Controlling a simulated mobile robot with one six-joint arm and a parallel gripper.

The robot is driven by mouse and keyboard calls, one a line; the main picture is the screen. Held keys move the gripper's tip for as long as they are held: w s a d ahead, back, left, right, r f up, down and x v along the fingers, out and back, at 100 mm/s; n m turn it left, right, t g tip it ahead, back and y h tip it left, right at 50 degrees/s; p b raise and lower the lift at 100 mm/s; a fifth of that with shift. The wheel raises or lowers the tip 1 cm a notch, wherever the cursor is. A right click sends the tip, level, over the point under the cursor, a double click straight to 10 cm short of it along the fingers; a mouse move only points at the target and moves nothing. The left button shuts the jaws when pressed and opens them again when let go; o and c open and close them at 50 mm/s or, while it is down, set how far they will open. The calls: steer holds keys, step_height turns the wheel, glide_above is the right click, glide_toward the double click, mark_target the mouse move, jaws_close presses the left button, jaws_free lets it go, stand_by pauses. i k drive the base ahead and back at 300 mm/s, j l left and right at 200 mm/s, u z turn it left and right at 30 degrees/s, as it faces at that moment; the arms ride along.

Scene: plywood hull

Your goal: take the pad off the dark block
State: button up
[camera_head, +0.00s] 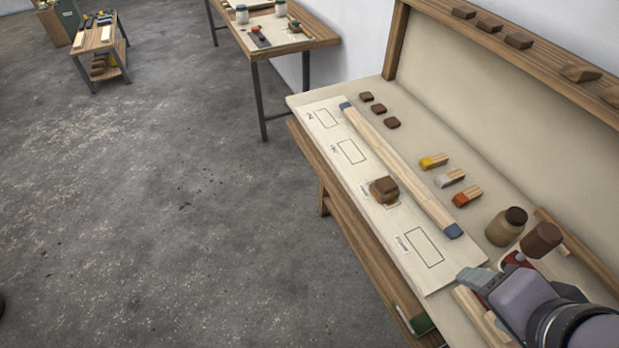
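A brown block (384,190) sits on the pale marked board (335,155), over one of the drawn rectangles. It has a darker top and a paler part low on its left side. I cannot tell clearly where a pad ends and the block begins. Three small dark brown pieces (379,108) lie in a row on the bench behind the board. My gripper (474,280) is at the lower right, near the board's front right corner, apart from the brown block. Its fingers are partly hidden by its own body, so their opening is unclear.
A long wooden strip with blue ends (398,170) lies along the board, close behind the brown block. Three wooden pieces with yellow, white and orange ends (450,178) lie behind it. A lidded jar (503,229) and a brown cylinder (541,239) stand near my gripper.

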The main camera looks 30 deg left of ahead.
mark_target(386, 184)
steer(key=u, duration=0.8)
steer(key=i+j+z, duration=0.2)
steer(key=z, duration=0.2)
steer(key=i+j+z, duration=0.15)
steer(key=j+z, duration=0.3)
steer(key=i+j+z, duration=0.1)
steer(key=j+z, duration=0.3)
